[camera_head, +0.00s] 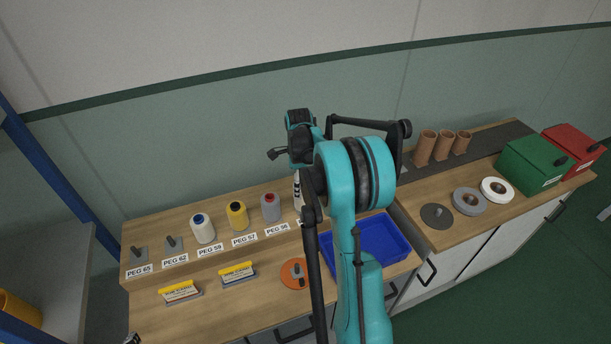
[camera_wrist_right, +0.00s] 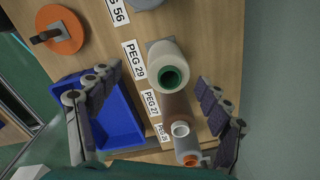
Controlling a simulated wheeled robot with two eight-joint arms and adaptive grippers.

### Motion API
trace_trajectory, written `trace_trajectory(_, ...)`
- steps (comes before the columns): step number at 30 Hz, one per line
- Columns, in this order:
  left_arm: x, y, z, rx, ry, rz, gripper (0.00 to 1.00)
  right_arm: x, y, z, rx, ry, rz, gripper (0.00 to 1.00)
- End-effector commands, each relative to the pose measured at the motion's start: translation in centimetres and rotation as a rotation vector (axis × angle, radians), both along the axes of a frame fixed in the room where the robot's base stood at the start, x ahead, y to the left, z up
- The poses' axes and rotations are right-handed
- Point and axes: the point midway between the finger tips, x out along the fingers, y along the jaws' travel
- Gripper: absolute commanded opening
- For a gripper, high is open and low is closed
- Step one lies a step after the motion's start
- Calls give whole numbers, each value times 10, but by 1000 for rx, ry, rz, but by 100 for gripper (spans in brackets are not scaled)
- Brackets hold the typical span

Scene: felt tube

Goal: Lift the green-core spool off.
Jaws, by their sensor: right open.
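The green-core spool (camera_wrist_right: 170,76) is cream with a green ring around its hole. It stands beside the PEG 29 label in the right wrist view, its open end towards the camera. My right gripper (camera_wrist_right: 150,108) is open, with one finger on each side of the picture and the spool between and ahead of them. I see no finger touching it. In the head view my right arm hides the spool's place, and the gripper's fingers are hidden too. A small dark part at the bottom left edge of the head view may be my left gripper; its state does not show.
White (camera_head: 203,229), yellow (camera_head: 237,216) and grey (camera_head: 270,207) spools stand in the row to the left. Beyond the green-core spool are a brown spool (camera_wrist_right: 177,107) and an orange-core spool (camera_wrist_right: 187,147). A blue tray (camera_head: 346,258) and an orange disc (camera_head: 294,283) lie in front.

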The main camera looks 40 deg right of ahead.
Motion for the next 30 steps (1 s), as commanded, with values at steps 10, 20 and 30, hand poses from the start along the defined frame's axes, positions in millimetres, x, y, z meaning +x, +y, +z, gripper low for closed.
trace_trajectory(10,0,0,5,0,0,0,100,3,-28,-37,26,42,-203,78)
trace_trajectory(20,0,0,-5,0,0,0,100,3,-27,-87,25,40,-199,78)
trace_trajectory(30,0,0,-7,0,0,0,100,3,-27,-99,25,40,-198,78)
